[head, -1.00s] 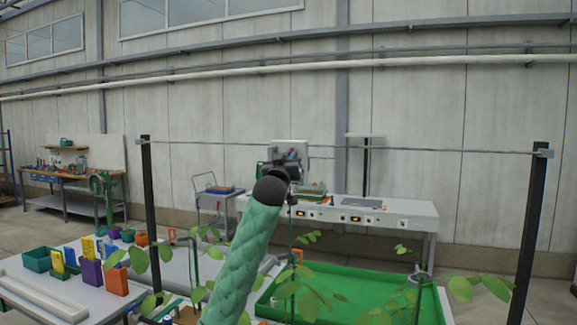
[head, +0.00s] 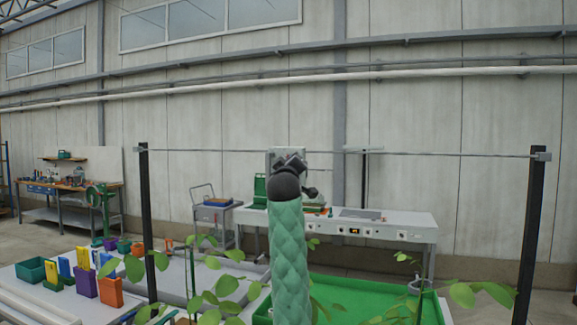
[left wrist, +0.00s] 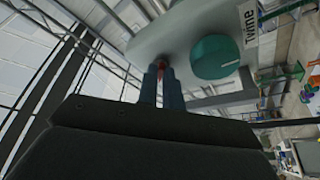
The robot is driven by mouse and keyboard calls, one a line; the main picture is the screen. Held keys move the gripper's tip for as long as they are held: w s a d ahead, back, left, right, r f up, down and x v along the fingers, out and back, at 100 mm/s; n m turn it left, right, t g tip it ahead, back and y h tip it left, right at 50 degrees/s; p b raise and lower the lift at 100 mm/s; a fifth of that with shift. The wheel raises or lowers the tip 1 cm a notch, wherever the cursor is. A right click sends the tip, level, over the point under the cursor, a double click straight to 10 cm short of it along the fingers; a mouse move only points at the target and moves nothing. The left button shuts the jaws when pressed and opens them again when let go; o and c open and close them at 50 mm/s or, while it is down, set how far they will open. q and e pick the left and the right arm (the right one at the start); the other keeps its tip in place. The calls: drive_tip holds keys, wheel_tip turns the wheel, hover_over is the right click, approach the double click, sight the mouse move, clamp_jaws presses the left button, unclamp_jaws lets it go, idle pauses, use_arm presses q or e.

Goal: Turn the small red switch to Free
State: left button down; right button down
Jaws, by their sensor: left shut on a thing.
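The small red switch (left wrist: 162,66) shows as a sliver on the grey panel (left wrist: 150,40) in the left wrist view. My left gripper (left wrist: 161,72) is shut on it, and its two blue-grey fingers cover most of it. A larger teal knob (left wrist: 215,57) with a pale pointer line sits just right of it. A white label (left wrist: 247,22) is beside that knob; its lettering is hard to read. In the head view my left gripper (head: 291,165) is at the end of a green-sleeved arm and hides the switch. I cannot read the switch's position or a Free mark.
A white bench (head: 390,217) with devices stands behind, by the wall. A green tray (head: 375,297) and leafy plants (head: 215,290) are in front. Colourful bins (head: 85,280) stand on the left table. A wire (head: 430,154) spans two black posts.

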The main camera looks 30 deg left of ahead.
use_arm(q)
drive_tip(key=shift+d+r+n, duration=0.1)
drive_tip(key=shift+r+n, duration=0.35)
drive_tip(key=shift+n, duration=0.05)
use_arm(e)
drive_tip(key=shift+r, duration=0.35)
